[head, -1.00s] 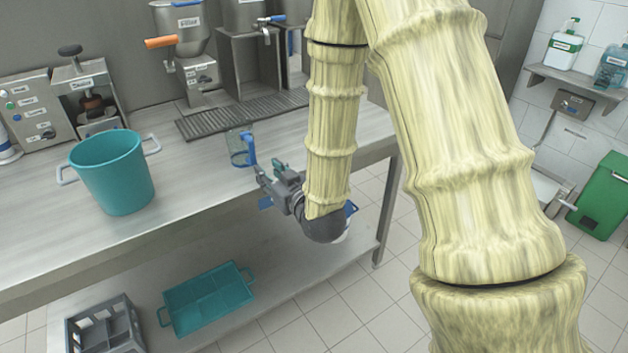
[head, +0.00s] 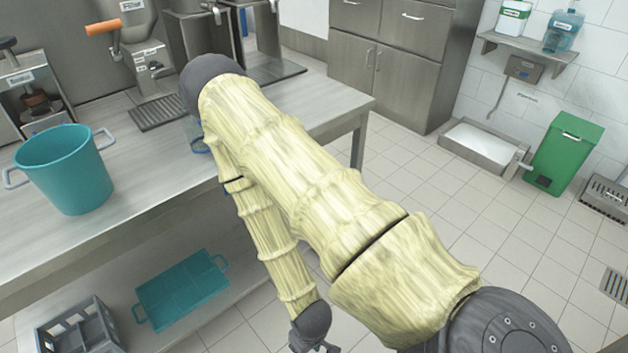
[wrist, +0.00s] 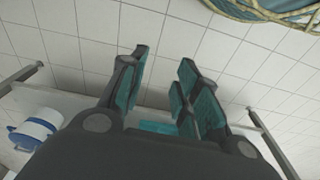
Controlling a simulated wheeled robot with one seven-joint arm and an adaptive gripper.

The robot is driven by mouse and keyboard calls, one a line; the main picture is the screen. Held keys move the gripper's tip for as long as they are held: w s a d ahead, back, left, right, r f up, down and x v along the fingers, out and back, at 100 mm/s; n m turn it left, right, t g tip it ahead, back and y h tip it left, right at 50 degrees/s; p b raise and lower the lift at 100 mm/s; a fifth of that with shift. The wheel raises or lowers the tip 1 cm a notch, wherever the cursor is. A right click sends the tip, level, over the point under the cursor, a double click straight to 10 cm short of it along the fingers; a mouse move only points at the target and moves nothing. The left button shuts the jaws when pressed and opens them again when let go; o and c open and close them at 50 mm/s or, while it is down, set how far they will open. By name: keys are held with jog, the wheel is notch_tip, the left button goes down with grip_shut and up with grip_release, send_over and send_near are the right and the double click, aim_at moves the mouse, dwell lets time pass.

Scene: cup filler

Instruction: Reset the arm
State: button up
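My gripper (wrist: 160,85) shows in the wrist view with its dark, teal-padded fingers spread apart and nothing between them. In the head view my gripper (head: 318,346) is only partly seen at the bottom edge, below the folded arm, in front of the table and over the tiled floor. The clear cup (head: 197,135) stands on the steel table (head: 150,185), mostly hidden behind my arm.
A teal bucket (head: 65,172) stands on the table. A teal tray (head: 182,291) and a grey crate (head: 80,328) are on the lower shelf. A green bin (head: 563,152) and a floor basin (head: 485,147) are at the right. The middle floor is clear.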

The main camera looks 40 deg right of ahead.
jog(key=shift+g, duration=0.6)
jog(key=s, duration=0.2)
jog(key=s+f, duration=0.1)
jog(key=shift+s+a+f, duration=0.15)
jog(key=shift+s+a, duration=0.05)
jog(key=shift+s, duration=0.2)
notch_tip(320, 180, up, 5)
jog(key=p, duration=0.4)
jog(key=shift+f+p, duration=0.15)
jog(key=shift+p, duration=0.15)
